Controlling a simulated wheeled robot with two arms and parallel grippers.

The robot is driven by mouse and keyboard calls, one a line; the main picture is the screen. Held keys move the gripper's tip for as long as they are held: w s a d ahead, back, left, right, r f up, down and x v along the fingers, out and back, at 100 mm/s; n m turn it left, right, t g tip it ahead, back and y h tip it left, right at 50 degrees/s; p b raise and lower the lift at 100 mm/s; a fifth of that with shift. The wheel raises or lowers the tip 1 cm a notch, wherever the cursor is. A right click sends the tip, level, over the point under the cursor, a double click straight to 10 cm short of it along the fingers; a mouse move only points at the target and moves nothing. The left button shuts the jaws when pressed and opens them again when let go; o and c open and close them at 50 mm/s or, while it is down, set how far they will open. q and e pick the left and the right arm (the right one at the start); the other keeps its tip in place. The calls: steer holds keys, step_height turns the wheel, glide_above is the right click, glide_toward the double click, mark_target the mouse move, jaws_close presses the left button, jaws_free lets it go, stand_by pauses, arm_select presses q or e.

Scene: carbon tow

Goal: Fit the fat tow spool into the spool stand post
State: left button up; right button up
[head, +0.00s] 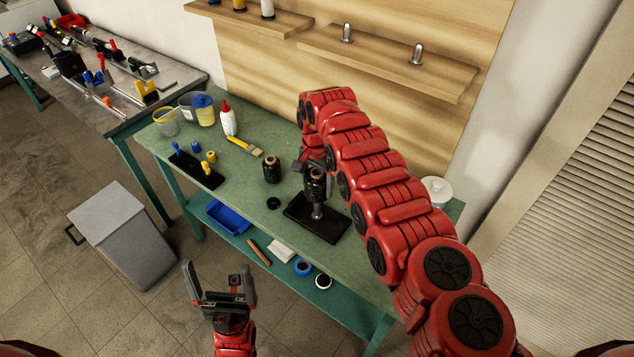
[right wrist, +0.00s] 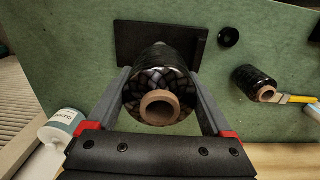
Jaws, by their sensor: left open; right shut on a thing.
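A fat black tow spool (head: 316,187) with a brown core is held by my right gripper (head: 313,178), over the black spool stand (head: 327,228). The stand's metal post (head: 317,212) shows just below the spool; I cannot tell whether its tip is inside the core. In the right wrist view the spool (right wrist: 160,83) sits between both fingers, its core end toward the camera, hiding the post. The stand's base (right wrist: 130,42) shows behind it. My left gripper (head: 219,280) is open and empty, in front of the table.
A second black spool (head: 271,172) and a black ring (head: 273,203) are on the green table (head: 240,178) left of the stand. A white tub (head: 436,190) stands at right.

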steer(key=shift+f+b, duration=3.7)
steer(key=shift+f, duration=0.5)
steer(key=o, duration=1.4)
steer(key=shift+r, duration=0.45)
step_height(320, 180, up, 10)
steer(key=shift+f+b, duration=0.1)
steer(key=shift+b, duration=0.5)
step_height(320, 180, up, 7)
steer(key=p, duration=0.4)
steer(key=shift+f, duration=0.1)
